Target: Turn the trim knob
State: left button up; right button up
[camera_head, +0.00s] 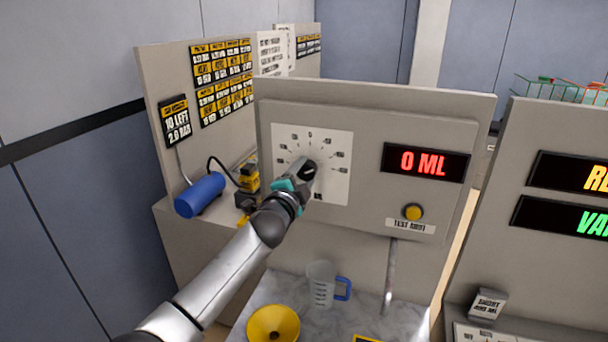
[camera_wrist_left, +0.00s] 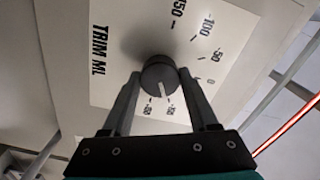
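The trim knob (camera_head: 309,170) is a dark round knob on a white dial plate (camera_head: 337,190) marked with numbers. In the left wrist view the knob (camera_wrist_left: 159,76) sits between the two fingers of my left gripper (camera_wrist_left: 160,80), which appear to touch its sides. A pale pointer line on the knob runs down toward the small marks at the bottom of that view. In the head view my left gripper (camera_head: 298,178) covers the lower left of the dial. The display (camera_head: 425,162) reads 0 ML. My right gripper is not in view.
A yellow button (camera_head: 413,212) is right of the dial. Below are a clear jug (camera_head: 321,284) with a blue handle and a yellow funnel (camera_head: 273,325). A blue cylinder (camera_head: 200,195) and a yellow fitting (camera_head: 249,178) are at left.

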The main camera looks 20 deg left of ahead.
pick_arm(q)
jog(key=o, duration=0.4)
jog(key=shift+s, duration=0.15)
jog(key=s, duration=0.5)
jog(key=s+b, duration=0.1)
jog(key=s, duration=0.9)
jog(key=shift+a, duration=0.25)
